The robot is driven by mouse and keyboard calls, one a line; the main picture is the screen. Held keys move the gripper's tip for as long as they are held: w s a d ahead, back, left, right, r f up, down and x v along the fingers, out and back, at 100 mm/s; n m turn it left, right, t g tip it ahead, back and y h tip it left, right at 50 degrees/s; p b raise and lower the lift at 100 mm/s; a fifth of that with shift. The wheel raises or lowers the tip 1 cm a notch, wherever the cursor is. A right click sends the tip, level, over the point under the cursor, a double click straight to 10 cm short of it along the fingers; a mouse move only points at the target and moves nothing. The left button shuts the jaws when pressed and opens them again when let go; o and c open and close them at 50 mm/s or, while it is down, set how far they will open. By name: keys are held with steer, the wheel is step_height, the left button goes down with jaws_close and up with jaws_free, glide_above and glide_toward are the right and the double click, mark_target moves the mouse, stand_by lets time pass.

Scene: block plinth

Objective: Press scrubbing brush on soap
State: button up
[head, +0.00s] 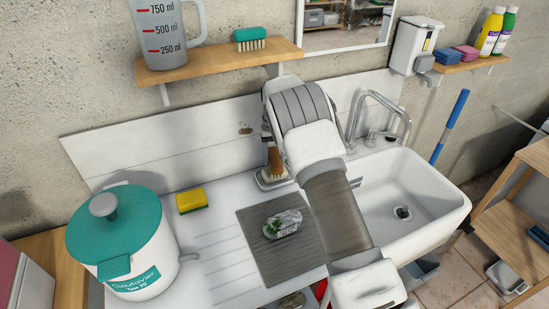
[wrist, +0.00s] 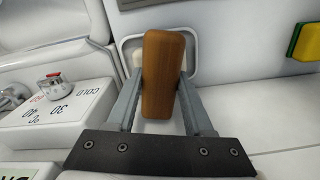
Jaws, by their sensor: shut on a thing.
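The scrubbing brush (wrist: 163,75) has a brown wooden back and sits between the two fingers of my gripper (wrist: 160,88), which is shut on it. In the head view the brush (head: 275,160) points down over a small white dish (head: 272,183) at the back of the counter, left of the sink. The dish's rim also shows around the brush in the wrist view (wrist: 127,44). The brush hides most of the dish. I cannot clearly make out soap in it, or tell whether the bristles touch anything.
A yellow-green sponge (head: 192,201) and a teal-lidded pot (head: 118,240) stand to the left. A wrapped package (head: 282,224) lies on a grey mat (head: 258,254). The tap (head: 378,110) and sink (head: 425,205) are to the right. A shelf (head: 220,62) hangs above.

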steer(key=shift+f+b, duration=0.3)
steer(key=shift+f, duration=0.25)
stand_by(1.2)
steer(key=shift+r, duration=0.1)
